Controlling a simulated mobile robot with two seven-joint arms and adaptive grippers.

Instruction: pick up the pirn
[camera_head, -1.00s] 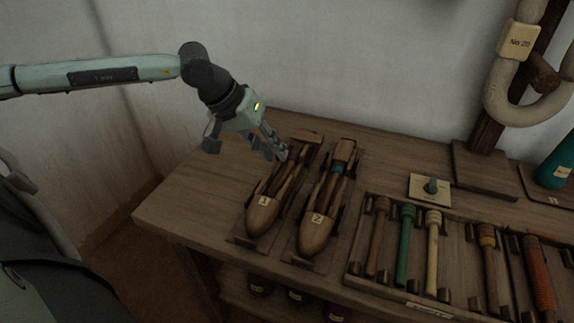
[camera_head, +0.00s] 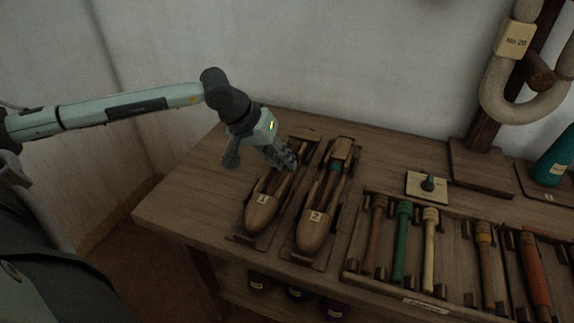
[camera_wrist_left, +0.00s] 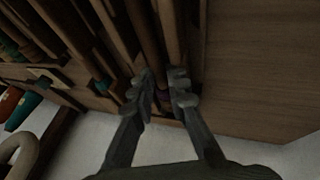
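A slim wooden pirn with a purple band (camera_wrist_left: 163,96) lies in the shuttle marked 1; my fingers mostly hide the band in the head view. Shuttle 1 (camera_head: 262,205) is a boat-shaped wooden body on the table's left part. My left gripper (camera_head: 285,160) reaches down over its far end. In the left wrist view the fingertips (camera_wrist_left: 161,90) stand on either side of the pirn near the band, partly closed with a narrow gap. I cannot see firm contact. My right gripper is not in view.
Shuttle 2 (camera_head: 312,228), holding a pirn with a teal band (camera_head: 336,167), lies close to the right. A divided tray (camera_head: 352,262) holds several coloured pirns. A card with a teal knob (camera_head: 427,185) and a wooden stand (camera_head: 482,168) are farther right. The wall is behind.

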